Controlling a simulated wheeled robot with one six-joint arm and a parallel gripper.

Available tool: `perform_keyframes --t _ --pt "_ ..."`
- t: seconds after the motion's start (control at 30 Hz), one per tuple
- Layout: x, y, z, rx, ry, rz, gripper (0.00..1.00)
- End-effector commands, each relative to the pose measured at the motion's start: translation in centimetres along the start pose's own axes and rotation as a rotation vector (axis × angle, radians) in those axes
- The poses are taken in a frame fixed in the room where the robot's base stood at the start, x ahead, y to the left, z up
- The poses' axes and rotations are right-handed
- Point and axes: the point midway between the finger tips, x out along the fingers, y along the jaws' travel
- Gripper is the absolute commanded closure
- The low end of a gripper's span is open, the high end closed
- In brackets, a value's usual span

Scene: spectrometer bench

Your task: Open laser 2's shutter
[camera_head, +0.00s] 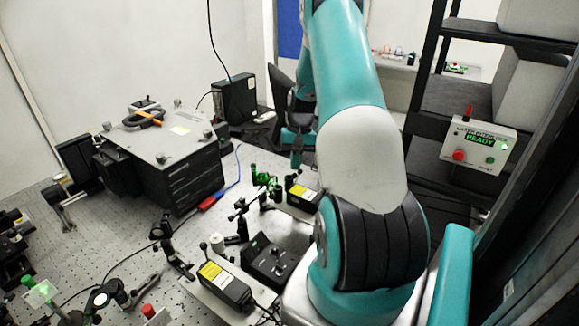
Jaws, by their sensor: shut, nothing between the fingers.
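Two black laser boxes with yellow labels are on the bench. The nearer laser (228,286) is at the bottom centre on a pale plate. The farther laser (302,193) is just left of my arm. I cannot read which is laser 2, and I cannot make out a shutter's position on either. My gripper (296,164) is shut and empty, pointing down above and behind the farther laser, apart from it as far as I can tell. Green-lit optics (262,179) stand just left of that laser. My arm hides the bench to the right.
A black control box with knobs (270,262) sits right of the nearer laser. A large grey-topped instrument (165,140) stands at left. Posts and optics (240,210) crowd the middle. A panel reading READY (482,146) is on the right by a dark rack (440,100).

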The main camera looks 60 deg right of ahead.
Motion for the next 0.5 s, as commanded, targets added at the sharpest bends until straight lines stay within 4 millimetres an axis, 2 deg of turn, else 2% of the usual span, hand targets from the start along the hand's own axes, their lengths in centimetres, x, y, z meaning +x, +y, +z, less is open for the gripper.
perform_keyframes --t 0.5 --pt "0.53 -0.25 0.18 0.000 -0.005 -0.003 1.00"
